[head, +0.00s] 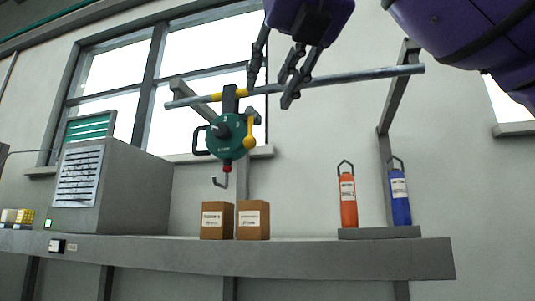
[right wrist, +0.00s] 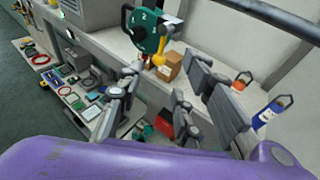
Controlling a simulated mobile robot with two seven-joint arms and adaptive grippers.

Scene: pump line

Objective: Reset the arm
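My right gripper (head: 272,88) comes down from the top of the head view beside the grey overhead rail (head: 345,77). Its dark fingers are apart with nothing seen between them. In the right wrist view, the fingers of this gripper (right wrist: 165,75) are also spread and empty. A round green hoist (head: 226,136) with a yellow lever (head: 249,132) hangs from the rail, left of and below the gripper. The hoist also shows at the top of the right wrist view (right wrist: 146,30). Its small hook (head: 220,182) hangs free. My left gripper is not in view.
Two cardboard boxes (head: 219,220) stand on the grey bench (head: 330,256) below the hoist. An orange bottle (head: 348,203) and a blue bottle (head: 400,203) stand on a base at right. A grey cabinet (head: 120,185) stands at left. A bracket (head: 395,95) holds the rail.

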